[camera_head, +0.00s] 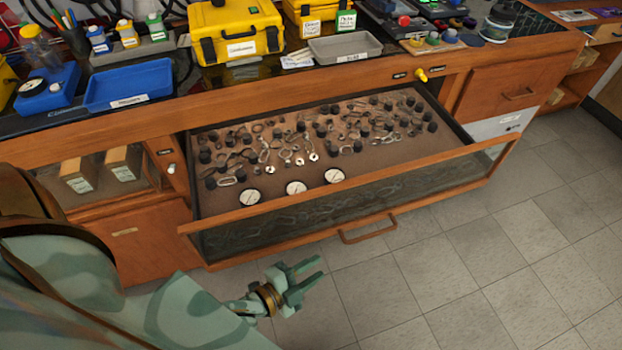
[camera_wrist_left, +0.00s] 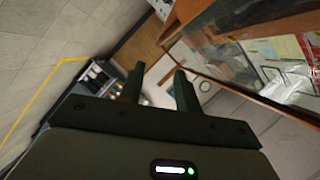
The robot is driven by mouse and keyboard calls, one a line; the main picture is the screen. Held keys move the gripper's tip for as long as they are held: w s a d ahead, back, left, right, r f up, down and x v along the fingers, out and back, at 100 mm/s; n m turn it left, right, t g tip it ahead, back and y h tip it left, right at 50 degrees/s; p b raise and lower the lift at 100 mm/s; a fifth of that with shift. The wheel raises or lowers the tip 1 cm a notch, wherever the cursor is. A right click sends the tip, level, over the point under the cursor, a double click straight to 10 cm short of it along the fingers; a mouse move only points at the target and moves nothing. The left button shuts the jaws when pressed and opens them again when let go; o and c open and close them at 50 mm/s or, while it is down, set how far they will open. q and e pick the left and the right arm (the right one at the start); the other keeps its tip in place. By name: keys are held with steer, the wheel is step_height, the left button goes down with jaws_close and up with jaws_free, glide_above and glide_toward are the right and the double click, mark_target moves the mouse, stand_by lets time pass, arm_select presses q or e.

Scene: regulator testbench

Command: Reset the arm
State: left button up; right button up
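My left arm comes in from the lower left of the head view, in mottled green. Its gripper (camera_head: 304,279) is in front of the open drawer, below and left of the drawer's handle, apart from it. The two fingers stand apart with nothing between them. In the left wrist view the same gripper (camera_wrist_left: 158,88) shows two dark fingers with an empty gap. My right arm and gripper are not in view.
A wide drawer (camera_head: 330,225) stands pulled out, holding gauges, black knobs and metal fittings. Its handle (camera_head: 368,229) sticks out at the front. A blue tray (camera_head: 128,86), yellow cases (camera_head: 236,32) and a grey tray (camera_head: 345,48) stand on the bench. The tiled floor at right is clear.

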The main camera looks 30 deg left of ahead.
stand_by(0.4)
